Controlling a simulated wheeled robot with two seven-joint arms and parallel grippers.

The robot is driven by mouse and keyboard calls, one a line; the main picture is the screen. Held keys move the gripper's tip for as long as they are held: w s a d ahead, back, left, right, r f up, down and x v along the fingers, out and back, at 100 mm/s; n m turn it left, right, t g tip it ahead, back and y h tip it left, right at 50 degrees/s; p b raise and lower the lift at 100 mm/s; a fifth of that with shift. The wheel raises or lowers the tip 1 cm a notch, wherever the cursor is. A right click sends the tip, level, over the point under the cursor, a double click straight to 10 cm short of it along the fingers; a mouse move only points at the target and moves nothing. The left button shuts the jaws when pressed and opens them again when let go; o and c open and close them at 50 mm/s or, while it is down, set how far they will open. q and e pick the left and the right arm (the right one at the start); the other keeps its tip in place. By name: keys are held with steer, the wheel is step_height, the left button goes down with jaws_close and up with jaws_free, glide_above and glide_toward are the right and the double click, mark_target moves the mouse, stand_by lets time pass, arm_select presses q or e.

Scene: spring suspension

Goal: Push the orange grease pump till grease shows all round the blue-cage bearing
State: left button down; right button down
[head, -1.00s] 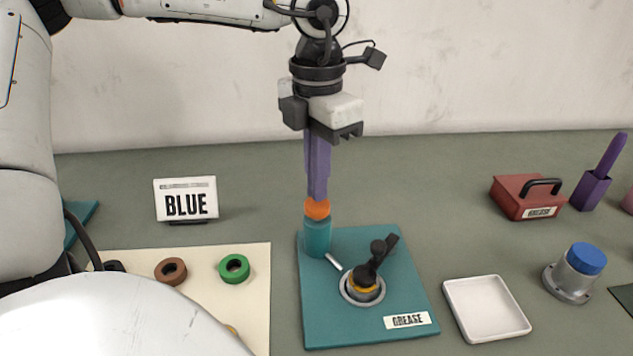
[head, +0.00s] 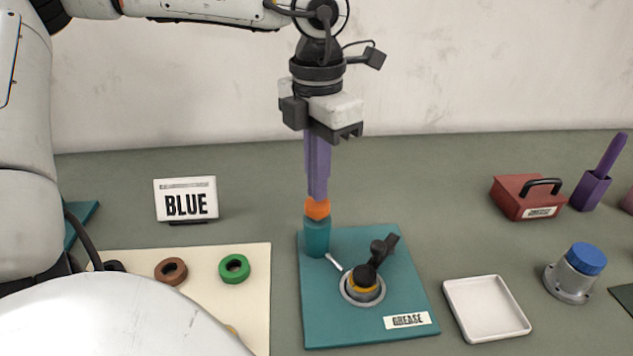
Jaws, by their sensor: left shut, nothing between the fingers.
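The orange pump head (head: 317,209) sits on a teal cylinder at the back left of the teal grease board (head: 390,245). My left gripper (head: 318,198) points straight down, its purple fingers shut with nothing between them, their tips touching the top of the orange pump. A thin nozzle (head: 333,262) runs from the pump toward a round metal seat (head: 362,290). Yellow-orange material shows in the seat around a black knob with a dark clamp arm (head: 382,248). No blue cage can be made out there. My right gripper is not in view.
A sign (head: 186,199) reads "BLUE". A cream mat (head: 205,290) holds a brown ring (head: 171,271) and a green ring (head: 234,268). To the right are a white tray (head: 487,308), a blue-topped metal part (head: 587,259), a red box (head: 527,197) and a purple holder (head: 592,190).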

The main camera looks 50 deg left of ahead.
arm_select(q)
steer(key=shift+f, duration=0.1)
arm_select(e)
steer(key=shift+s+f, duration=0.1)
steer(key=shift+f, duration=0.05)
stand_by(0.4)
